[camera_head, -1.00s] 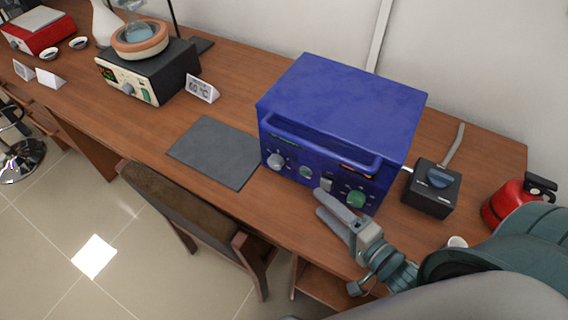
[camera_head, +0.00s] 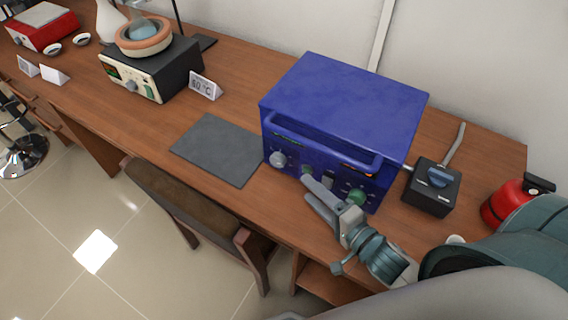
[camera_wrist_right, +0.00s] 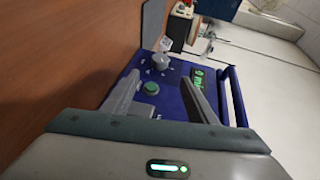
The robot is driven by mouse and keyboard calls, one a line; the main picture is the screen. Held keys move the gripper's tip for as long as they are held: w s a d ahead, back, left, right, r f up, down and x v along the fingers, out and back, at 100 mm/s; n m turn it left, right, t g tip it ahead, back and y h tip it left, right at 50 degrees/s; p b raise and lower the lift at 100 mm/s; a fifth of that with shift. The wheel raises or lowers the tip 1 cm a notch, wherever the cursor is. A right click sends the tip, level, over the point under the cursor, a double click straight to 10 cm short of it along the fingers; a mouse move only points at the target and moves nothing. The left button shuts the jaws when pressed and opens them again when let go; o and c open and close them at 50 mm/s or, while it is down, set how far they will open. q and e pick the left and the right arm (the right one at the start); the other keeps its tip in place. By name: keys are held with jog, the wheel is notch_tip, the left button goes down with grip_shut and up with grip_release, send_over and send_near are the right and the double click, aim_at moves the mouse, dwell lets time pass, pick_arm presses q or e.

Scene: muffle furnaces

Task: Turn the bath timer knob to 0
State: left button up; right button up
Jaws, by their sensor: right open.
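A blue box-shaped bath (camera_head: 340,105) stands on the bench, its front panel towards me. A round grey knob (camera_head: 278,159) is at the panel's left end; it also shows in the wrist view (camera_wrist_right: 160,61), with small marks around it too blurred to read. A green button (camera_wrist_right: 151,88) is beside it, and a green display (camera_wrist_right: 198,78) seems to read "9 min". My right gripper (camera_head: 307,188) is open and empty in front of the panel, right of the grey knob and apart from it. My left gripper is not in view.
A handle bar (camera_head: 325,147) runs across the bath's front. A black switch box (camera_head: 432,187) and a red extinguisher-like can (camera_head: 512,200) stand to the right. A dark mat (camera_head: 218,150) lies to the left. A chair (camera_head: 190,205) is tucked at the bench front.

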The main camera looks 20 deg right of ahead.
aim_at(282, 165)
jog(key=p+x, duration=0.2)
jog(key=x, duration=0.9)
jog(key=shift+w, duration=0.1)
jog(key=shift+w+a+f+p, duration=0.2)
jog(key=shift+w+p, duration=0.15)
jog(key=shift+w, duration=0.25)
jog(key=shift+r, duration=0.1)
jog(key=c, duration=1.1)
